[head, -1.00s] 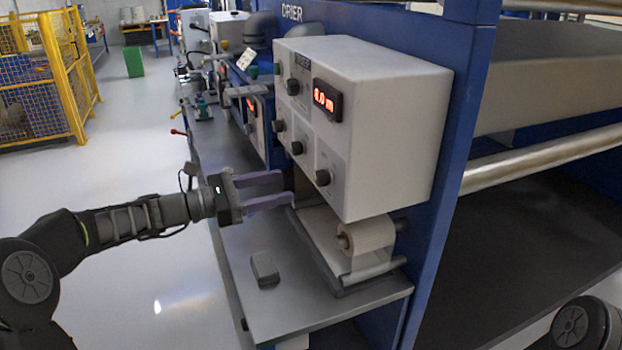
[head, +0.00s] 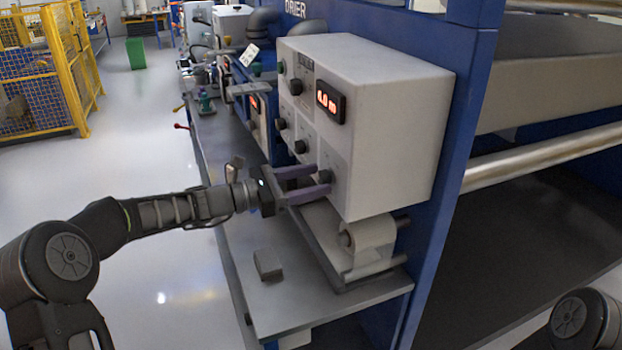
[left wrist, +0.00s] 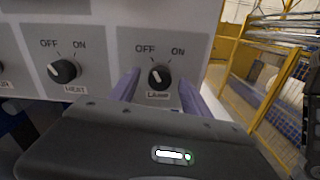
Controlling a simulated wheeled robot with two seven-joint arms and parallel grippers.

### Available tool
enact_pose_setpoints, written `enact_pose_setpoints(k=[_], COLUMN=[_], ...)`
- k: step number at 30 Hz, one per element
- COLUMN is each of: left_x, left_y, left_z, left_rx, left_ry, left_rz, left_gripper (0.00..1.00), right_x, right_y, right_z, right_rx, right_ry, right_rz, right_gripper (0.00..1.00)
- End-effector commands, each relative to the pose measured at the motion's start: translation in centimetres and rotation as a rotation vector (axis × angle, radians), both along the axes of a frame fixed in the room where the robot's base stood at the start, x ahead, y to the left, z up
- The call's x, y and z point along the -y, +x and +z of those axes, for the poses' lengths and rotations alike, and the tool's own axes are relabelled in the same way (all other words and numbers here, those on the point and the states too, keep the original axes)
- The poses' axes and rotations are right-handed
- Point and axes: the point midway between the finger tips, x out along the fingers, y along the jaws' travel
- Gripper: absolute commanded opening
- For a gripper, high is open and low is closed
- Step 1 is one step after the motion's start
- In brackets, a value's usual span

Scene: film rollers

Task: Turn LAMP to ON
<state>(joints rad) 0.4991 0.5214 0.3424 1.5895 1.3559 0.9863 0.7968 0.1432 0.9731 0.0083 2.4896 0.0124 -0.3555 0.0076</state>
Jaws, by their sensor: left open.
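The LAMP knob (left wrist: 160,77) is a round black dial on the grey control box. In the left wrist view its white mark points up and left, toward OFF. In the head view the LAMP knob (head: 324,177) is at the lower right of the box front. My left gripper (left wrist: 156,90) is open, with one purple finger on either side of the knob. In the head view my left gripper (head: 322,180) reaches the box front. Contact with the knob cannot be told. Part of my right arm shows at the lower right; its gripper is out of view.
The HEAT knob (left wrist: 64,71) is left of LAMP. A red display (head: 327,102) is on the box (head: 385,120). Below are a white roll (head: 368,240) and a small grey block (head: 268,265) on the bench (head: 290,305). A blue frame (head: 455,150) stands at the right.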

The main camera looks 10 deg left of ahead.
Motion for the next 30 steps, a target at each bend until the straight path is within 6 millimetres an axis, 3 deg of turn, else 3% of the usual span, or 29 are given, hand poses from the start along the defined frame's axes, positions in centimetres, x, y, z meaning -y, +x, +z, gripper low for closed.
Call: enact_pose_setpoints(k=[3,23,30], left_x=[-0.03,-0.06,-0.07], left_y=[-0.01,-0.01,-0.02], left_z=[-0.02,-0.03,-0.09], left_rx=[0.000,-0.001,0.003], left_ry=[0.000,0.001,0.003], left_rz=[0.000,0.000,0.001], left_gripper=[0.54,0.00,0.00], right_x=[-0.01,-0.01,-0.01], right_y=[0.00,0.01,0.02], right_z=[-0.02,-0.01,-0.12], right_rx=[0.000,0.000,0.001], right_ry=[0.000,0.000,0.001], right_rz=[0.000,0.000,0.001], right_gripper=[0.36,0.36,0.36])
